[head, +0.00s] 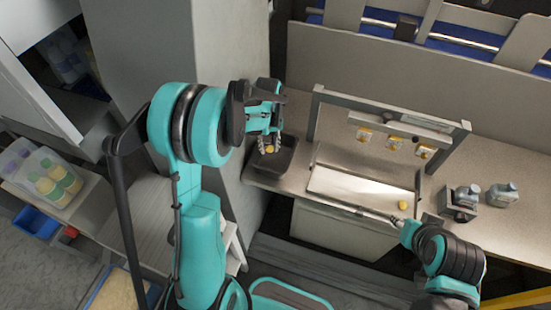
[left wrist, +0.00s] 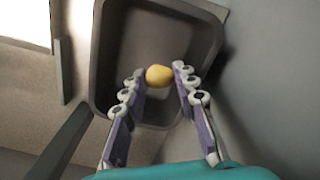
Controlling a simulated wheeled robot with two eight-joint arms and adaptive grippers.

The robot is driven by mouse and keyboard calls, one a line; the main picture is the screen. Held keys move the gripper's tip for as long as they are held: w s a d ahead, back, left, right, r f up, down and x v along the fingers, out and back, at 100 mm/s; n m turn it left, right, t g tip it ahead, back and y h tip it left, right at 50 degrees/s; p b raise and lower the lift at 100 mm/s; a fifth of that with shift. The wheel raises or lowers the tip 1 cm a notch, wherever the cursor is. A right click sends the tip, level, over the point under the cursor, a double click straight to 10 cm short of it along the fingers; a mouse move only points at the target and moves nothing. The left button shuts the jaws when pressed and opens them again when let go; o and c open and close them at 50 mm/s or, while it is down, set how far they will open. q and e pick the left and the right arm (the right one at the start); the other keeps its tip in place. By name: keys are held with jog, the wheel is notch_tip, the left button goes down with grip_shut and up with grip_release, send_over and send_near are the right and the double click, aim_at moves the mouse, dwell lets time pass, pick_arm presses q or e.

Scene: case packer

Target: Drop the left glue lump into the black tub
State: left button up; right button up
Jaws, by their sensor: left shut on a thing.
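My left gripper (head: 267,143) is above the black tub (head: 287,160), at the left end of the counter. A small yellow glue lump (head: 269,149) is held between its fingertips. In the left wrist view the lump (left wrist: 158,76) sits between the fingertips of the left gripper (left wrist: 159,78), with the dark tub (left wrist: 102,62) behind and below it. A second yellow lump (head: 402,205) lies at the right of the pale plate. My right gripper (head: 376,214) is low at the plate's front edge; its fingers are too small to read.
The pale plate (head: 350,189) lies under a grey frame (head: 318,112) with several yellow-marked parts. Grey bottles (head: 502,194) stand to the right. A tall grey cabinet wall (head: 232,50) rises close left of the tub.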

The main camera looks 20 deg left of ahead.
pick_arm(q)
jog(key=shift+w, duration=0.1)
jog(key=o, duration=0.9)
jog(key=shift+c, duration=0.2)
notch_tip(320, 180, up, 12)
jog(key=s+d+f+m+t+b, duration=0.3)
jog(key=s+d+b, duration=0.1)
jog(key=s, duration=0.5)
jog(key=s+d+f+m+t+b, duration=0.3)
jog(key=s+d+f+t+b, duration=0.1)
jog(key=s, duration=0.5)
jog(key=shift+s+f+m+b, duration=0.25)
jog(key=shift+s+m+b, duration=0.1)
jog(key=shift+b, duration=0.5)
